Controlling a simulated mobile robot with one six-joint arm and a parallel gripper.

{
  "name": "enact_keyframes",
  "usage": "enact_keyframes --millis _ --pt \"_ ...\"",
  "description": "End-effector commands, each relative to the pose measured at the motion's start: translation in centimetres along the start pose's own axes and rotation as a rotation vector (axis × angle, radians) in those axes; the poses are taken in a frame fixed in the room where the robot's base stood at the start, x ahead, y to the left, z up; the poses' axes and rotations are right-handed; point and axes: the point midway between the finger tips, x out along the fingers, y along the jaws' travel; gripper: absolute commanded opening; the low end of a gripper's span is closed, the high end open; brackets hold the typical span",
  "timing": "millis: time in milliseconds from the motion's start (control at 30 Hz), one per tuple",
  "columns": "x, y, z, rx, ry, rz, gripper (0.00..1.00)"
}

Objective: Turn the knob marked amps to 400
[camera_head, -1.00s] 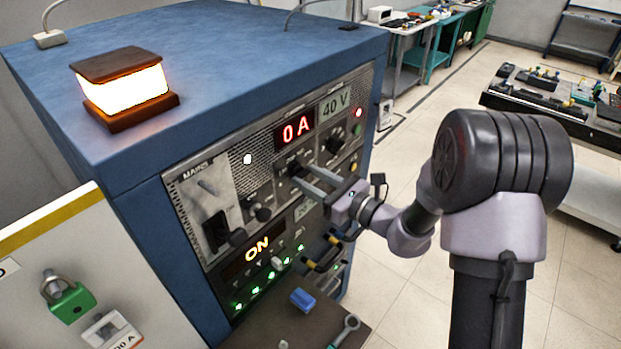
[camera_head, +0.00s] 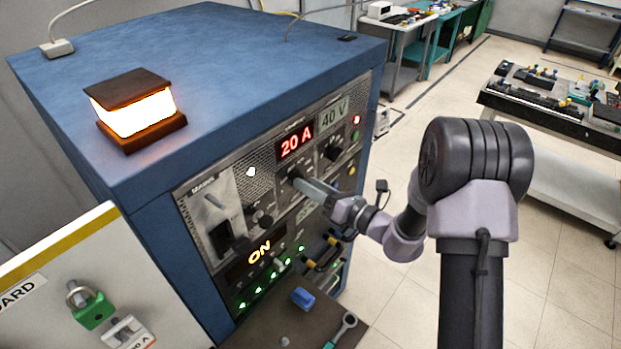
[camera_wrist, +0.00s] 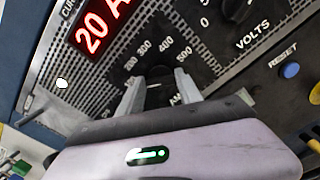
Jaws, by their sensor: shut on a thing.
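The black amps knob (camera_head: 294,173) is on the front panel of the blue power cabinet (camera_head: 165,215), below a red display (camera_head: 296,142) reading 20 A. My gripper (camera_head: 303,184) is at the panel with its fingers on the knob. In the wrist view my gripper (camera_wrist: 158,88) has one finger on each side of the dark knob (camera_wrist: 158,73). Scale numbers 200, 300, 400 and 500 show around it, and the lettering below is mostly hidden by the gripper. The display (camera_wrist: 97,28) is cut off at upper left.
The volts knob (camera_wrist: 237,10) is to the right, with a blue reset button (camera_wrist: 289,70) below it. A big lever switch (camera_head: 222,238) is on the left of the panel.

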Motion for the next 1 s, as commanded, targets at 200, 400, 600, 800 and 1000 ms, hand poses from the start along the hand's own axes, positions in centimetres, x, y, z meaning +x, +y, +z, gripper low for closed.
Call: enact_keyframes --millis 200,400,600,800,1000 --pt "-0.01 0.08 0.29 0.202 0.001 -0.001 0.01" --pt "-0.02 -0.02 0.24 0.393 0.0 -0.001 0.01" --pt "-0.02 -0.09 0.19 0.582 0.0 -0.001 0.01" --pt "-0.02 -0.2 0.09 0.771 0.0 -0.001 0.01" --pt "-0.02 -0.28 0.0 0.962 -0.001 -0.001 0.01"
